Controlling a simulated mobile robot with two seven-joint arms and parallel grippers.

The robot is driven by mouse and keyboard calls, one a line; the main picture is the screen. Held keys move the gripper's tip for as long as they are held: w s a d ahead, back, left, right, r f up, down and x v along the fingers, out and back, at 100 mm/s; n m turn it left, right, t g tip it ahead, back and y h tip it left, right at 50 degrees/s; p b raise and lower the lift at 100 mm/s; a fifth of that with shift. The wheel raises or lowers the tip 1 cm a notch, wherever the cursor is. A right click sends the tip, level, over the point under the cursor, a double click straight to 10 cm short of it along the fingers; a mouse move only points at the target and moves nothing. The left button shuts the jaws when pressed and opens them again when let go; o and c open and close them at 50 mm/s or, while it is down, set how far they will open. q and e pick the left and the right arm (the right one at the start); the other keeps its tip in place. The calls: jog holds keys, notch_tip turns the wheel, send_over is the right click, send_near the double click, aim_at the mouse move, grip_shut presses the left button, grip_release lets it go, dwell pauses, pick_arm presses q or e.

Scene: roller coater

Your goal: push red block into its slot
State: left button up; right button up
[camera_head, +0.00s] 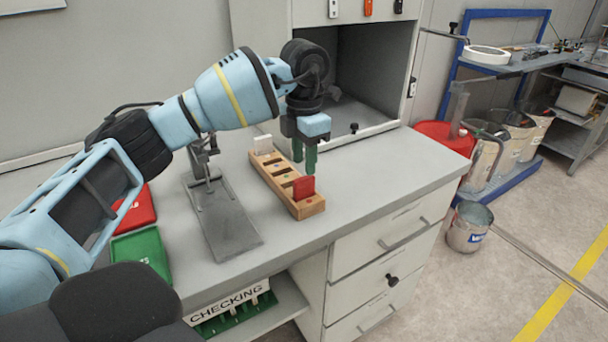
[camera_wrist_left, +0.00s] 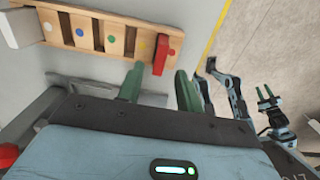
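The wooden slot rack (camera_head: 311,208) stands on the grey counter. The red block (camera_head: 303,188) stands upright in the rack's near end compartment and sticks up well above the rim; whether it is fully seated is unclear. In the left wrist view the red block (camera_wrist_left: 161,54) shows just ahead of the fingertips. My left gripper (camera_head: 304,160) points down over the rack, just above and behind the block. Its green fingers (camera_wrist_left: 157,88) are apart with nothing between them. My right gripper (camera_wrist_left: 266,93) shows small in the left wrist view, its green fingertips apart.
A white block (camera_head: 263,144) stands at the rack's far end. The compartments between are empty, with coloured dots. A metal stand (camera_head: 228,228) is left of the rack, with red (camera_head: 138,209) and green (camera_head: 142,250) trays beyond. An open cabinet (camera_head: 365,85) is behind; counter at right is clear.

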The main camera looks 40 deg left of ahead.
aim_at(304, 178)
pick_arm(q)
notch_tip(304, 178, up, 5)
jog(key=shift+r, duration=0.1)
dwell(0.7)
